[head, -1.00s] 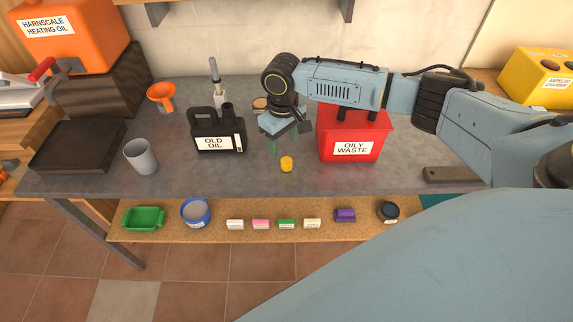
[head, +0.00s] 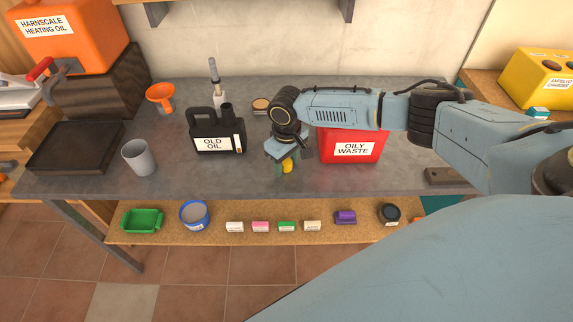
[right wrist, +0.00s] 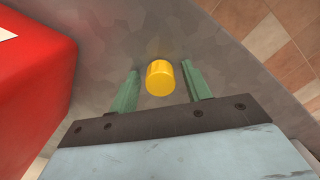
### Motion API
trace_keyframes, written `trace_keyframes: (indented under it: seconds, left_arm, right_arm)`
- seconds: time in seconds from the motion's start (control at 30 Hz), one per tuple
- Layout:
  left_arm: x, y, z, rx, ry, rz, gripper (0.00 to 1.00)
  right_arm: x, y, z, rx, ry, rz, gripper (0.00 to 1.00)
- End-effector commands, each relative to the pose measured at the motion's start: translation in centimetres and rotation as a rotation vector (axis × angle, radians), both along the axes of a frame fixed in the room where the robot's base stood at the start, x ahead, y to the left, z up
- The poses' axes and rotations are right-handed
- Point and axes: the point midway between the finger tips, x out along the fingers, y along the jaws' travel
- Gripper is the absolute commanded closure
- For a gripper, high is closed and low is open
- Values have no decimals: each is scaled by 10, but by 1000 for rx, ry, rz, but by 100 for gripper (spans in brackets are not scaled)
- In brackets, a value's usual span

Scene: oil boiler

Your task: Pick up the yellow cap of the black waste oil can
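The yellow cap (head: 288,167) stands on the grey workbench, between the black can and the red bin. In the right wrist view the cap (right wrist: 160,78) sits between the two green fingers of my right gripper (right wrist: 160,90), near their tips, with a gap on each side. My right gripper (head: 284,165) is open and points down at the cap, partly hiding it in the head view. The black OLD OIL can (head: 217,140) stands upright to the left, its spout without a cap. My left gripper is not in view.
The red OILY WASTE bin (head: 352,148) stands close on the right; its side (right wrist: 35,75) shows in the right wrist view. A grey cup (head: 139,157), an orange funnel (head: 161,98) and a round tin (head: 261,104) stand on the bench. The front of the bench is clear.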

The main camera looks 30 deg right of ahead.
Motion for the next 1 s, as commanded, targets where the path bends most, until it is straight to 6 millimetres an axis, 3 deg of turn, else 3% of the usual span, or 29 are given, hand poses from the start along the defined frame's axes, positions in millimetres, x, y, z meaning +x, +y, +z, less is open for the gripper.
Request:
trace_keyframes:
  seconds: [0.03, 0.3, 0.57, 1.0]
  left_arm:
    - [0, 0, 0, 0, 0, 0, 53]
    - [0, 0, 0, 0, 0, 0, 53]
    - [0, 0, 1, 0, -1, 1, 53]
    - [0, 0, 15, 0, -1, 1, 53]
  right_arm:
    - [0, 0, 0, 0, 0, 0, 59]
    - [0, 0, 0, 0, -1, 0, 93]
    - [1, 0, 4, 1, -2, 0, 93]
    - [1, 0, 83, 2, -4, 0, 93]
